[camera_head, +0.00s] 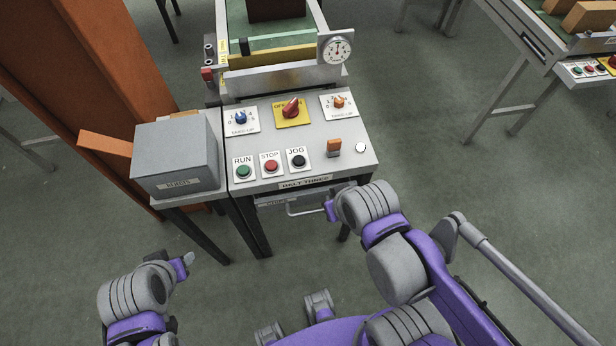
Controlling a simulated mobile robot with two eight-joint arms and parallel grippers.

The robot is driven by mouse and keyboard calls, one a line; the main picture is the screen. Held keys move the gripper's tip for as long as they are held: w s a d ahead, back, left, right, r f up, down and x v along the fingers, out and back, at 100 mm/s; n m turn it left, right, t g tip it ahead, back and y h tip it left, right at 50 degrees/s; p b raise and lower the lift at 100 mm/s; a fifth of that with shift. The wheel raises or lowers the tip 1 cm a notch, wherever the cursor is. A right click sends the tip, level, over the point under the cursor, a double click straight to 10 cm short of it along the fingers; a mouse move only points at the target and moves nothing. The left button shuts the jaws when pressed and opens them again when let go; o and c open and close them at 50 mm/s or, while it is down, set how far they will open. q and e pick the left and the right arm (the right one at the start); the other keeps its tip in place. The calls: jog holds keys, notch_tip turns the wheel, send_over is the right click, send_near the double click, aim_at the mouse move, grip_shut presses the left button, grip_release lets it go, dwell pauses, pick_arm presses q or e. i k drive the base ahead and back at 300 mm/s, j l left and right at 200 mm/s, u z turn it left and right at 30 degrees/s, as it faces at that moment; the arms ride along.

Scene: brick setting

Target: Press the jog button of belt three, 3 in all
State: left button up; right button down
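The control desk (214,150) of belt three stands in front of me, with a "BELT THREE" label on its front edge. The black jog button (298,160) sits on a white plate marked JOG, right of the red stop button (271,165) and the green run button (244,171). My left gripper (190,259) is at the lower left, well apart from the desk and below it in the picture. My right gripper (330,210) is just in front of the desk's front edge, right of the jog button; its fingers are small and partly hidden by its wrist.
A grey box (175,155) stands on a side table left of the desk. An orange post (90,90) rises at left.

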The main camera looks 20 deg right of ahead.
aim_at(298, 160)
jog(key=k, duration=0.25)
jog(key=z, duration=2.1)
jog(key=k+j, duration=0.1)
jog(key=j, duration=0.55)
jog(key=k+j, duration=0.1)
jog(key=j, duration=0.5)
